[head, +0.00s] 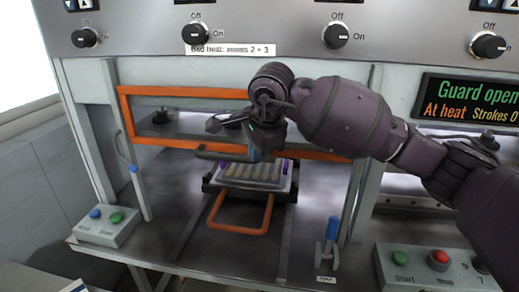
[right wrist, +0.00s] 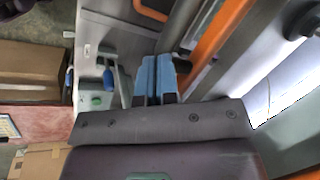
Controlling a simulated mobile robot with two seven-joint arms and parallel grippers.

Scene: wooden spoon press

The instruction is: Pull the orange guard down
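The orange guard (head: 126,117) is a rectangular frame across the press opening, with a clear pane. Its dark handle bar (head: 212,154) runs along the lower edge. My right gripper (head: 256,156) reaches down in front of the guard, at the middle of the bar. In the right wrist view, its blue fingers (right wrist: 157,76) are close together at the grey bar (right wrist: 184,22) and look shut on it. The orange frame (right wrist: 222,28) shows beside the bar. The exact contact is partly hidden by the fingers. My left gripper is not in view.
Below the guard a tray of wooden spoon pieces (head: 248,172) sits on the bed, with an orange loop handle (head: 238,231) in front. A blue-handled lever (head: 332,229) and button boxes (head: 106,226) stand at the sides. The display (head: 470,100) reads "Guard open".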

